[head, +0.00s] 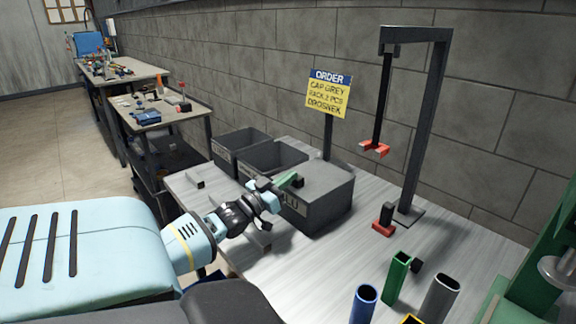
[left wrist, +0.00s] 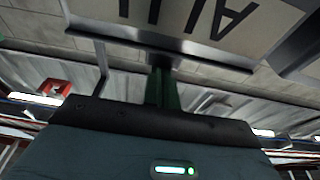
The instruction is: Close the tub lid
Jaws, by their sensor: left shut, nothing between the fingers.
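The grey tub (head: 318,215) with a label ending in "LU" stands on the bench, its flat grey lid (head: 328,178) lying over the top and looking level. My left gripper (head: 296,180) comes in from the left, with its green fingers at the lid's near left edge. The fingers are shut and hold nothing. I cannot tell whether they touch the lid. In the left wrist view the green fingers (left wrist: 162,88) point at the tub's labelled wall (left wrist: 185,18). The gripper hides part of the tub's left side. My right gripper is not in view.
Two open dark tubs, one farther back (head: 240,142) and one nearer (head: 275,158), stand behind the labelled tub. An order sign (head: 328,93) rises behind it. A dark stand (head: 422,130) is to the right. Coloured tubes, including a green one (head: 397,278), stand at the front right.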

